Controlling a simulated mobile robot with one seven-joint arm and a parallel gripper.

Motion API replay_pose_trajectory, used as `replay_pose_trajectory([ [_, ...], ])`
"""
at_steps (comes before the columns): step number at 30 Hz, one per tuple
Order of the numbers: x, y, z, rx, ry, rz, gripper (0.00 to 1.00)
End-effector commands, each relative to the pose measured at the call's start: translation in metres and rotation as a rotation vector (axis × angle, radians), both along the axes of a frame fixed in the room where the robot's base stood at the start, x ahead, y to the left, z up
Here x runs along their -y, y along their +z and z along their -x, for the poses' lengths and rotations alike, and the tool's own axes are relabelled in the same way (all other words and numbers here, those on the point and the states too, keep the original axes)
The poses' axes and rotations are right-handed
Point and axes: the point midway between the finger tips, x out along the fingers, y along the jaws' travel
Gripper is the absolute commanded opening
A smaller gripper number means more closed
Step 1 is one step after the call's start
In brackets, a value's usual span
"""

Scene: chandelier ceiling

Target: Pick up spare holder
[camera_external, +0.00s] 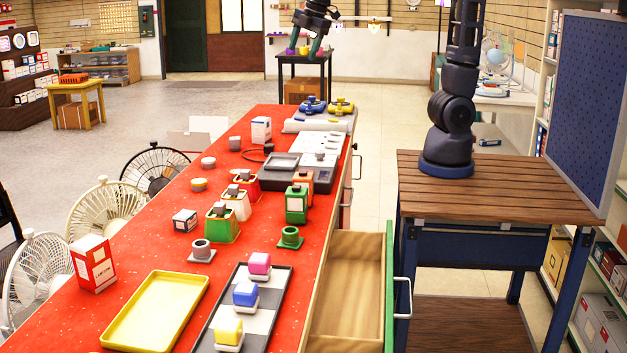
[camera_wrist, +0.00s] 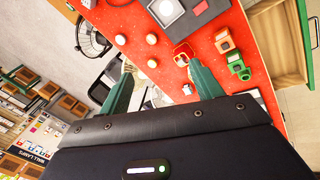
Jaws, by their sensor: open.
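Two small holders with a round socket on a square base stand on the red counter: a grey one (camera_external: 202,250) and a green one (camera_external: 290,237). I cannot tell which is the spare holder. The wrist view shows a red piece (camera_wrist: 182,54), an orange piece (camera_wrist: 222,40) and a green piece (camera_wrist: 239,67) on the counter, too small to identify surely.
A yellow tray (camera_external: 131,336) and a grey tray with pink, blue and yellow blocks (camera_external: 271,303) lie at the near end. Several coloured containers (camera_external: 222,226) crowd the middle. A drawer (camera_external: 345,300) stands open at right. Fans (camera_external: 105,208) stand along the left.

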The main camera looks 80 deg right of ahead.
Motion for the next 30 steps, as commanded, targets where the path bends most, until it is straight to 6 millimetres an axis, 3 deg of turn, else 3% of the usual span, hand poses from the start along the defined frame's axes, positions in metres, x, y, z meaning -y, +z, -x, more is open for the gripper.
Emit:
replay_pose_trajectory([
  [6,-0.062,-0.018,-0.051,-0.024,0.235,0.093,0.65],
  [15,-0.157,-0.056,-0.105,-0.05,0.558,0.218,0.65],
  [24,-0.263,-0.112,-0.139,-0.074,0.882,0.342,0.65],
  [30,-0.336,-0.159,-0.149,-0.089,1.098,0.425,0.65],
])
